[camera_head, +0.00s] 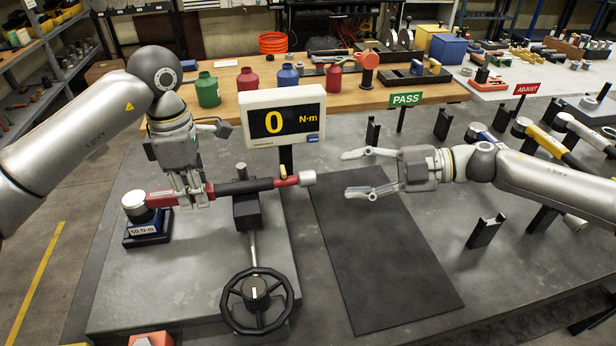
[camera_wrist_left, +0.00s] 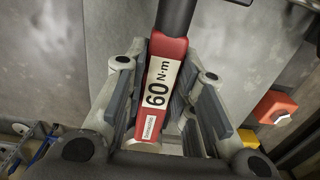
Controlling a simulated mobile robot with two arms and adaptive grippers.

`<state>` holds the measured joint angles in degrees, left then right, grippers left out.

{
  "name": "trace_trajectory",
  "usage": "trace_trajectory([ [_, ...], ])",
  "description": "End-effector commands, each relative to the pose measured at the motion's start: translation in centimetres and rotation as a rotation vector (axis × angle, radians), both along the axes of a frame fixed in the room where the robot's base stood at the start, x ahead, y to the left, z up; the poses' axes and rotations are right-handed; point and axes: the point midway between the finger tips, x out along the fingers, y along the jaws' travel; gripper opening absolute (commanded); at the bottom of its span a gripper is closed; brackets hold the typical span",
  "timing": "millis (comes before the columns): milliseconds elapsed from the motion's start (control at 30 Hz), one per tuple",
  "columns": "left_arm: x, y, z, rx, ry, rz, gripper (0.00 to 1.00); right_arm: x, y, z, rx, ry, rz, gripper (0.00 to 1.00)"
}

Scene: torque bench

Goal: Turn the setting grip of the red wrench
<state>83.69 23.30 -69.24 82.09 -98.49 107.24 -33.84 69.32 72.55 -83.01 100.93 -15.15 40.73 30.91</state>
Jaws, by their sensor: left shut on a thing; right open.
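The red wrench (camera_head: 165,196) lies across the torque tester, its round head over the block marked 50 N·m (camera_head: 145,230). Its black handle (camera_head: 240,187) rests on a dark post (camera_head: 246,213). The pale setting grip (camera_head: 307,178) is at its right end, beyond a red band. My left gripper (camera_head: 190,202) is shut on the red shaft near the head. In the left wrist view the shaft, labelled 60 N·m (camera_wrist_left: 158,84), lies between the fingers. My right gripper (camera_head: 357,173) is open and empty, right of the setting grip, its fingers pointing left.
The display (camera_head: 283,122) reads 0 N·m, behind the wrench. A black handwheel (camera_head: 257,300) stands in front. A bare dark mat (camera_head: 390,260) lies below my right gripper. PASS (camera_head: 405,99) and ADJUST (camera_head: 526,88) signs and black holders stand right. Several bottles stand on the wooden bench behind.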

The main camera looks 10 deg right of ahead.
Motion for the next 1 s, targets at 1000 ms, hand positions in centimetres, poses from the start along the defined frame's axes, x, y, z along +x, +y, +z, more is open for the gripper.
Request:
trace_trajectory([
  [1000, 0.0, 0.0, 0.1, -0.001, -0.002, 0.0, 0.0, 3.1, 8.8, -2.1, 0.0, -0.001, 0.003, 0.37],
])
